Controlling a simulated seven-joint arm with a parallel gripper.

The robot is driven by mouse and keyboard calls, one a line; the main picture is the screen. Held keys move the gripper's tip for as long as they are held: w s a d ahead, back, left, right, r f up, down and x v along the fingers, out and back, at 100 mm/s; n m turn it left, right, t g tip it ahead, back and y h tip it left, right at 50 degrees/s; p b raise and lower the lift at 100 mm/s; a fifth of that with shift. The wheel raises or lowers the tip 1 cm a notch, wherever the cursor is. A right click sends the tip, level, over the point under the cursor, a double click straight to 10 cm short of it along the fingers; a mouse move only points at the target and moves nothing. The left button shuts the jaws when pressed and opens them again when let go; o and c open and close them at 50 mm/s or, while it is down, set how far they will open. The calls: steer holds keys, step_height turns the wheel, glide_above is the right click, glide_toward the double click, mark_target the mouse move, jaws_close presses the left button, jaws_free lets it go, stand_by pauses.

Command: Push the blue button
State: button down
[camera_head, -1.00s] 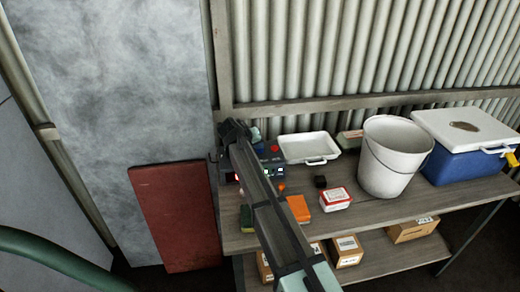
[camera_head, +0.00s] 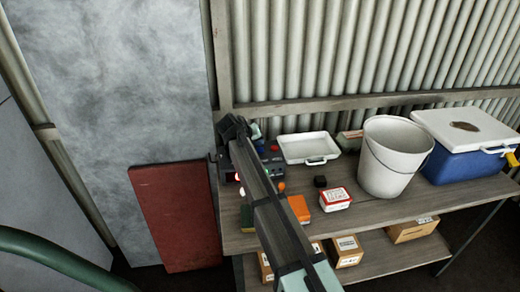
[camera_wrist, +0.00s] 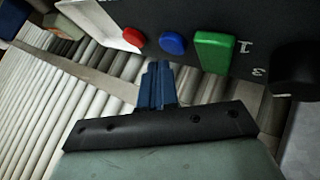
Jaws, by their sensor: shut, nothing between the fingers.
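The blue button (camera_wrist: 172,43) is a round cap on a dark panel (camera_wrist: 240,18) in the wrist view, between a red button (camera_wrist: 133,38) and a green rectangular switch (camera_wrist: 213,52). My gripper (camera_wrist: 158,70) has its blue fingers together and empty. In the wrist view, the fingertips appear just below and slightly left of the blue button; I cannot tell the exact gap. In the head view, the panel box (camera_head: 274,170) sits at the table's left end, partly hidden behind my arm. I cannot make out the blue button there.
A black knob (camera_wrist: 295,70) is on the panel. The table (camera_head: 370,208) also holds a white tray (camera_head: 308,148), a white bucket (camera_head: 395,157), a blue cooler (camera_head: 465,163), an orange block (camera_head: 299,208) and a red-white box (camera_head: 335,199). A corrugated wall stands behind.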

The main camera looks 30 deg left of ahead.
mark_target(258, 150)
step_height(258, 150, up, 6)
stand_by(0.7)
steer(key=c, duration=1.8)
jaws_free()
steer(key=shift+c, duration=0.2)
stand_by(0.4)
